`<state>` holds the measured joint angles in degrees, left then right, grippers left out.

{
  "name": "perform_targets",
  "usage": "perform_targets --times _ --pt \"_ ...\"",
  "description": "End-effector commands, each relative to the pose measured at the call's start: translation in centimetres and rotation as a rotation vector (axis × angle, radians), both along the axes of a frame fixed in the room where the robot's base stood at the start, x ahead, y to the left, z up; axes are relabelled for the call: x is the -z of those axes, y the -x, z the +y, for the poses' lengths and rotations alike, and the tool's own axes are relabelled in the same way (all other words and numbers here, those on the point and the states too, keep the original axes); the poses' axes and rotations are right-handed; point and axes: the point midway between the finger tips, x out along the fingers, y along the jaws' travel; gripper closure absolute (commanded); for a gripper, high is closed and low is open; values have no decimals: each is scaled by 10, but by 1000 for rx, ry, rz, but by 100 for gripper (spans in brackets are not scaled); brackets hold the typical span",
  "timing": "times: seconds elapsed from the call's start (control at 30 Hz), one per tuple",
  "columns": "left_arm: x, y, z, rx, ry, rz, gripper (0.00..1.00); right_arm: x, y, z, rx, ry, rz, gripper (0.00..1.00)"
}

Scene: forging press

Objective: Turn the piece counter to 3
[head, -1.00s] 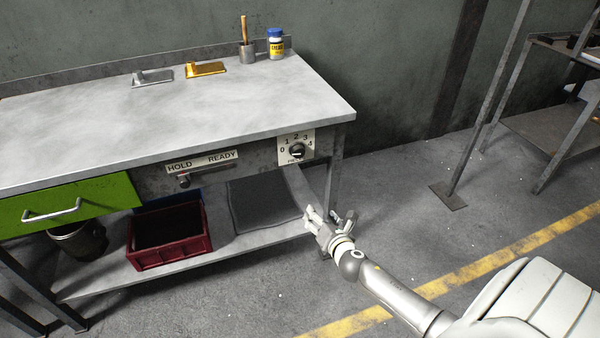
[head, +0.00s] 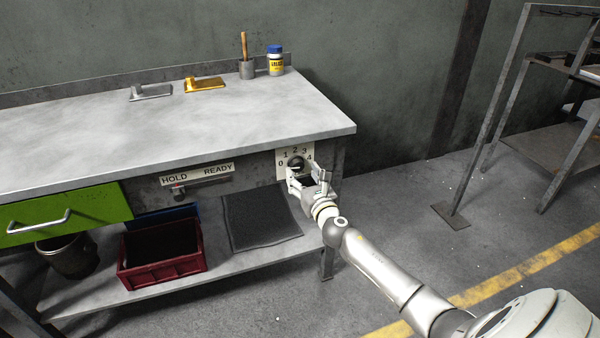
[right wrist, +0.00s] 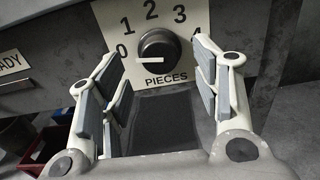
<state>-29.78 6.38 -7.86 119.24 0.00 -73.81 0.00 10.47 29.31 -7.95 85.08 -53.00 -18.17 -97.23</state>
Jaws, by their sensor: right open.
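The piece counter is a dark round knob (right wrist: 158,50) on a pale plate (right wrist: 190,14) marked 0 to 4 and PIECES. Its white pointer line points left, at the 0, in the right wrist view. In the head view the knob (head: 296,164) sits at the right end of the bench front, partly covered by my gripper. My right gripper (head: 305,182) is open just in front of and below the knob. In the right wrist view its fingers (right wrist: 160,85) stand apart on either side, with nothing between them. My left gripper is not in view.
A HOLD/READY slider (head: 178,192) and a green drawer (head: 90,212) lie to the left on the bench front. A red crate (head: 165,283) and dark mat (head: 262,220) lie on the lower shelf.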

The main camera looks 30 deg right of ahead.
Motion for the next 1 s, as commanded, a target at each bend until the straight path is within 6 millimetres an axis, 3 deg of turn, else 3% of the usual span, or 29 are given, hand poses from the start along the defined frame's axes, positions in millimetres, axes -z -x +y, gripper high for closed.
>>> perform_targets --times 0.23,0.63,1.0 --pt "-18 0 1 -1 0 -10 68 0 -24 -6 0 0 -1 42" --pt "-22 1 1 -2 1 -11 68 0 -29 -6 -1 0 0 42" --pt "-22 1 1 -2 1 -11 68 0 -28 -7 -1 0 1 89"
